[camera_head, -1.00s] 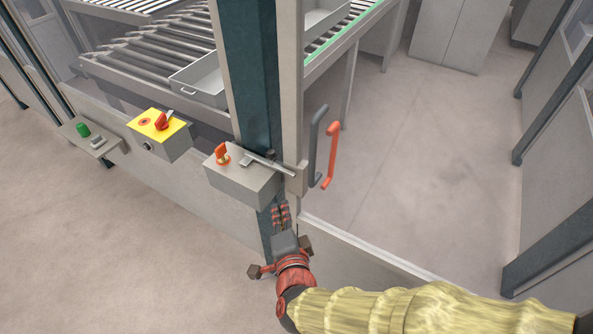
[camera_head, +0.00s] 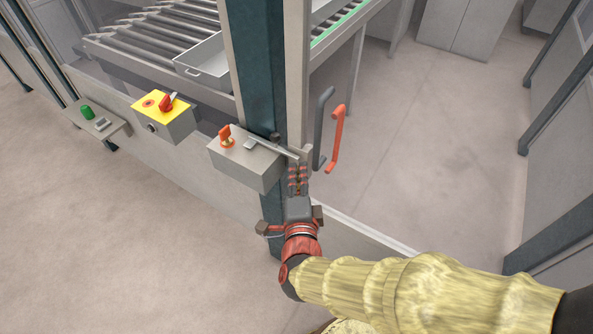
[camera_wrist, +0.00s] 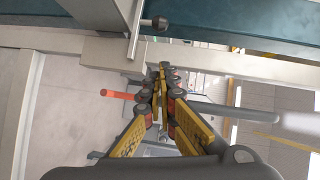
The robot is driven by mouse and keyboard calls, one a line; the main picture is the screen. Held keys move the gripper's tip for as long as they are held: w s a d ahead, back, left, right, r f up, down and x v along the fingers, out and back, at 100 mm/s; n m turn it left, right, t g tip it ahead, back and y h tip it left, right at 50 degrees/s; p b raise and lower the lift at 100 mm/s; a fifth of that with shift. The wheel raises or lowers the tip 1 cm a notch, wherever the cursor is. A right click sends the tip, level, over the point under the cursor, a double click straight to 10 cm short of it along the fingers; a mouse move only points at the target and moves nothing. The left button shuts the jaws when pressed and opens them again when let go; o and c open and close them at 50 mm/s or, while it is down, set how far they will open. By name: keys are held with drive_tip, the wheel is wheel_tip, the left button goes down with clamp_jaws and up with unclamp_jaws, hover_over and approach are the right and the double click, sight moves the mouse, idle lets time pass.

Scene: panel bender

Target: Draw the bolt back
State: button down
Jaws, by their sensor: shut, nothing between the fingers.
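The bolt (camera_head: 280,149) is a thin metal rod lying across a grey lock box (camera_head: 238,166) on the dark door post, its right end near the door edge. Its black knob (camera_head: 275,137) stands up from the rod; in the wrist view the knob (camera_wrist: 159,23) is at the top, left of centre, on the bolt rod (camera_wrist: 135,32). My gripper (camera_head: 298,169) is shut and empty, just below the bolt's right end. In the wrist view my gripper's fingertips (camera_wrist: 163,70) are together, below and apart from the knob. The bolt's tip is partly hidden.
A grey handle (camera_head: 321,128) and a red handle (camera_head: 337,140) stand just right of my gripper. A yellow switch box (camera_head: 162,115) is at left. Open floor lies in front.

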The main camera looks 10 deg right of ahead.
drive_tip(key=w, duration=0.2)
drive_tip(key=w+f+b, duration=0.1)
drive_tip(key=w, duration=0.4)
drive_tip(key=shift+w+d+f, duration=0.15)
drive_tip(key=shift+w+d, duration=0.2)
drive_tip(key=shift+d, duration=0.05)
drive_tip(key=shift+w+a+f, duration=0.2)
drive_tip(key=shift+w+a, duration=0.65)
drive_tip(key=shift+a, duration=0.05)
drive_tip(key=shift+w+a+f+b, duration=0.1)
drive_tip(key=shift+w+a+b, duration=0.25)
drive_tip(key=shift+w+a, duration=0.15)
drive_tip(key=w+a+b, duration=0.1)
drive_tip(key=w+a, duration=0.1)
drive_tip(key=w+a+b, duration=0.1)
drive_tip(key=w+a, duration=0.1)
drive_tip(key=a, duration=0.1)
drive_tip(key=shift+f, duration=0.15)
drive_tip(key=shift+w+a+b, duration=0.35)
drive_tip(key=shift+w+a, duration=0.05)
drive_tip(key=shift+a, duration=0.05)
drive_tip(key=shift+r, duration=0.2)
